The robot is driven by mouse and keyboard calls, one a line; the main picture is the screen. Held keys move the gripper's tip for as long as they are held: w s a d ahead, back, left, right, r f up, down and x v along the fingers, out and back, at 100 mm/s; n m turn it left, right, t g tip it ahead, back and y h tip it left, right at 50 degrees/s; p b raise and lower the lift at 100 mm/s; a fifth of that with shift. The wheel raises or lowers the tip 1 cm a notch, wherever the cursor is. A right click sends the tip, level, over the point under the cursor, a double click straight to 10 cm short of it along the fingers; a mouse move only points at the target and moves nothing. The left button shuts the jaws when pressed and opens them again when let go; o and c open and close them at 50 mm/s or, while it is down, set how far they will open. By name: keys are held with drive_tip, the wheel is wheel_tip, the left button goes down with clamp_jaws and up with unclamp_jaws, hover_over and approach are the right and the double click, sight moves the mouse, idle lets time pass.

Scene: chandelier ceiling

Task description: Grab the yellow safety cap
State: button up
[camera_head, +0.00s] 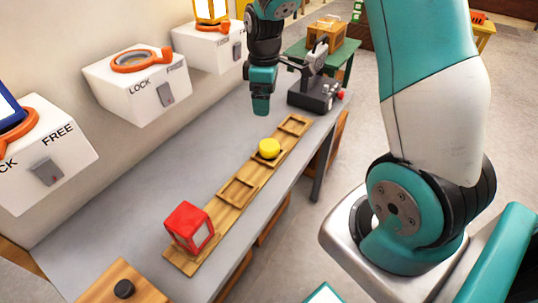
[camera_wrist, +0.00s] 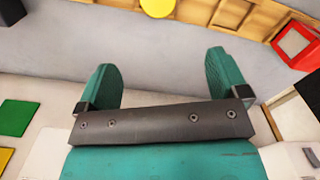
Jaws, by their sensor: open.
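The yellow safety cap (camera_head: 269,148) is a small round yellow piece in one recess of a long wooden tray (camera_head: 222,212) on the grey table. In the wrist view the yellow cap (camera_wrist: 157,7) shows at the top edge, partly cut off, beyond my fingertips. My gripper (camera_head: 261,108) hangs above the table, up and slightly left of the cap in the head view, apart from it. In the wrist view my gripper (camera_wrist: 162,75) has its two teal fingers spread wide with nothing between them.
A red block (camera_head: 189,228) with a pale face stands at the tray's near end. White boxes with orange rings (camera_head: 141,60), marked LOCK and FREE, line the wall at left. A dark machine (camera_head: 316,92) stands at the table's far end. The grey table top (camera_head: 160,175) left of the tray is clear.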

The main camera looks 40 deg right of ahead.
drive_tip(key=p, duration=0.1)
hover_over(267, 144)
drive_tip(key=f, duration=1.1)
drive_tip(key=shift+a, duration=0.25)
drive_tip(key=shift+d+f+p, duration=0.2)
drive_tip(key=shift+f+p, duration=0.55)
drive_tip(key=shift+f, duration=2)
drive_tip(key=c, duration=1)
